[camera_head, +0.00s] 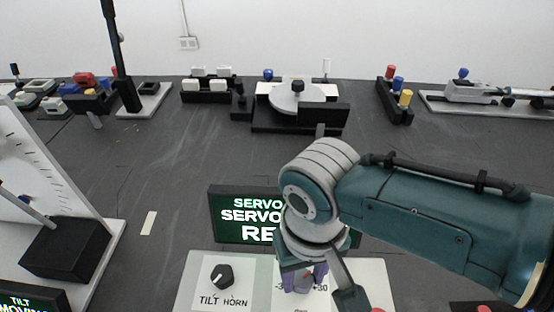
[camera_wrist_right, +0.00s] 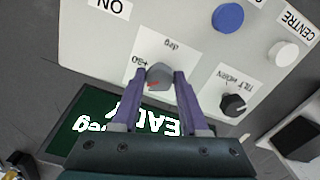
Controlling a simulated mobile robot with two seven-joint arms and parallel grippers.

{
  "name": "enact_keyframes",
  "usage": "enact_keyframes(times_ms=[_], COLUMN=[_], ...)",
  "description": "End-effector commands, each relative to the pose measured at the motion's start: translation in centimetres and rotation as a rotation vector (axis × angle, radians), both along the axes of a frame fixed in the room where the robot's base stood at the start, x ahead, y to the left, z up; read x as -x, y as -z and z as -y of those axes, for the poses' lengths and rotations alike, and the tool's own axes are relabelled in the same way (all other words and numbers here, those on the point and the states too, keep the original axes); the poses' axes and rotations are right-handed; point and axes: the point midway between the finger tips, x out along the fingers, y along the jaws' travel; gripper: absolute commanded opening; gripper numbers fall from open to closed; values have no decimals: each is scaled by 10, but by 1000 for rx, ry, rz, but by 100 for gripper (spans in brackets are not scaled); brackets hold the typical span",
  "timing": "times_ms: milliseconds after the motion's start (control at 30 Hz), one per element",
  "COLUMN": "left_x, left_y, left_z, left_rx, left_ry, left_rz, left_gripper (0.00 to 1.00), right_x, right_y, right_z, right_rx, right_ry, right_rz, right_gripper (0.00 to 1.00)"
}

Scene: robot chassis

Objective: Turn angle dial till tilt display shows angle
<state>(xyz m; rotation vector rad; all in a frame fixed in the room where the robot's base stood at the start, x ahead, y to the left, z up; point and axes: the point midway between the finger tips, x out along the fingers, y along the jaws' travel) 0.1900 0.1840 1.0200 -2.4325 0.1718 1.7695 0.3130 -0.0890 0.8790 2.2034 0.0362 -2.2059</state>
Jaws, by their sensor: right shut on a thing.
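The angle dial (camera_wrist_right: 159,75) is a grey knob with a red mark, on a pale panel labelled "deg" and "+30". My right gripper (camera_wrist_right: 160,82) reaches down to the panel, its two purple fingers shut on either side of the knob. It also shows in the head view (camera_head: 303,280), where it largely hides the dial. The tilt display (camera_head: 28,300) is at the lower left, cut off by the frame edge; it reads "TILT" and "MOVING", and no angle shows. My left gripper is not in view.
A dark servo display (camera_head: 232,215), partly covered by my right arm, stands behind the panel. A black "TILT HORN" knob (camera_head: 221,275) is left of the dial. A white scale board (camera_head: 50,200) with a black block stands at left. Blue (camera_wrist_right: 228,17) and white (camera_wrist_right: 283,53) buttons are nearby.

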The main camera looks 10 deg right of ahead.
Motion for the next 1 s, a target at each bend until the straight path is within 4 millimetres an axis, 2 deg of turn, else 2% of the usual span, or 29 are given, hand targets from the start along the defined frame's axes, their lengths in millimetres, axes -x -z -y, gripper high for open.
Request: enact_keyframes(times_ms=[300,700,733,1000], left_x=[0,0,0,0], left_y=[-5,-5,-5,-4], left_z=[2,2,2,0], left_rx=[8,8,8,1], left_ry=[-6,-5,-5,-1], left_rz=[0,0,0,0], left_gripper=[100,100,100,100], right_x=[0,-1,-1,-1], right_y=[0,0,0,0], right_z=[0,0,0,0], right_rx=[-1,-1,-1,0], right_ry=[77,83,82,82], right_rz=[1,2,2,2], right_gripper=[0,0,45,74])
